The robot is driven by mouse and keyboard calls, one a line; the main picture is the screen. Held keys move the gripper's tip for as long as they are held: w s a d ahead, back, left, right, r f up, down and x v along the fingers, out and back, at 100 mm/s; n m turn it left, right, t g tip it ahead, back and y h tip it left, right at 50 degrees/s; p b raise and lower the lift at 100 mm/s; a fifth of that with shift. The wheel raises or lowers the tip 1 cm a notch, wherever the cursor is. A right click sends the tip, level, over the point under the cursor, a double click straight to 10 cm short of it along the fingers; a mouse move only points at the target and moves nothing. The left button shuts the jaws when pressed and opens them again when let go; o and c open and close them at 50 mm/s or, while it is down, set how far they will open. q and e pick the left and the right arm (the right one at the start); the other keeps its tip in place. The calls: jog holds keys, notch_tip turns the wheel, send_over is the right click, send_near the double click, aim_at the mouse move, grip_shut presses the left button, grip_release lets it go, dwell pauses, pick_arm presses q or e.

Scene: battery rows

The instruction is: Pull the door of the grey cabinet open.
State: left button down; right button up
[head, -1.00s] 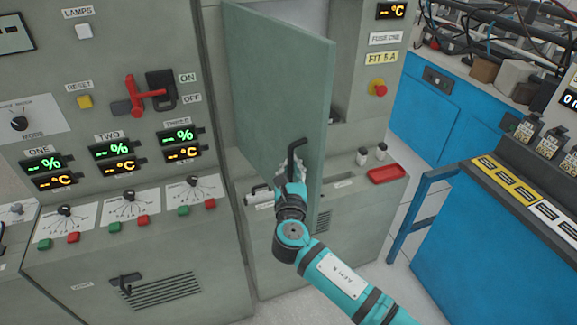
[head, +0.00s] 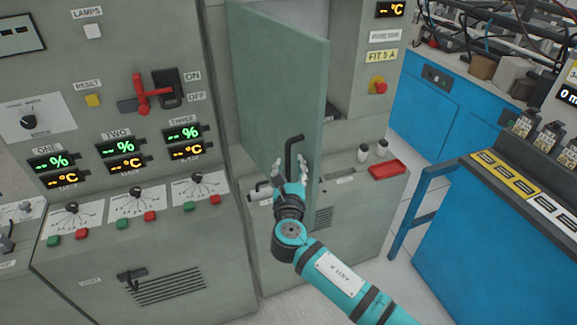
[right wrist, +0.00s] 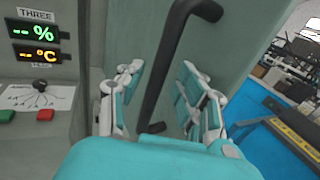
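In the right wrist view the gripper's fingers (right wrist: 158,85) are on either side of the bar, with gaps between. My left gripper is out of view.
A control panel with a red switch lever (head: 145,95) stands left of the door. A blue bench (head: 500,240) stands at the right, with floor between.

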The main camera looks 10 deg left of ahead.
jog(key=shift+w+a, duration=0.15)
jog(key=shift+a, duration=0.1)
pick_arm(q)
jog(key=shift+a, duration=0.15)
pick_arm(e)
jog(key=v, duration=1.2)
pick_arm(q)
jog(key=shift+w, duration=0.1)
